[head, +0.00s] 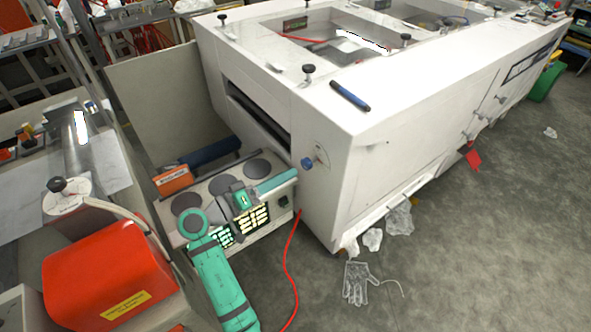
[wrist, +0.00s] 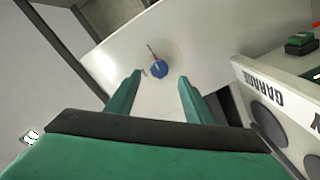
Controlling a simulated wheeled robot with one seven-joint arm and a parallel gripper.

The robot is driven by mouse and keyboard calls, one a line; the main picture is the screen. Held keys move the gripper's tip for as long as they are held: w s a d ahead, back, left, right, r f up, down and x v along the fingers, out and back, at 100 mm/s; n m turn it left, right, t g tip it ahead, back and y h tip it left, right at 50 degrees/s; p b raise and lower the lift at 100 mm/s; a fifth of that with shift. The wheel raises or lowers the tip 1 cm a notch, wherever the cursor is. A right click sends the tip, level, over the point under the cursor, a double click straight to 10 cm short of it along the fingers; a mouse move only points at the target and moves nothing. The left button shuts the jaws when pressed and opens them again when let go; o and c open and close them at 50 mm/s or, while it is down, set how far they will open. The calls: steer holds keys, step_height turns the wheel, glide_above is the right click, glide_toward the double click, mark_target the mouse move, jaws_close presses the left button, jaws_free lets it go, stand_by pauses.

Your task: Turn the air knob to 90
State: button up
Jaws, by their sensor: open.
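A small blue knob (head: 307,163) sits on the end face of the large white machine (head: 365,160), below its top edge. My gripper (head: 293,174) is teal and open, just left of the knob in the head view. In the wrist view my gripper (wrist: 160,77) has its two fingers apart with nothing held. The fingers appear short of the knob; contact cannot be seen. Scale marks around the knob are too small to read.
An orange tool (head: 174,180) lies behind my arm. A red cable (head: 291,270) runs down to the floor. A clear glove (head: 357,284) lies on the floor.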

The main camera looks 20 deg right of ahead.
steer(key=shift+v, duration=1.1)
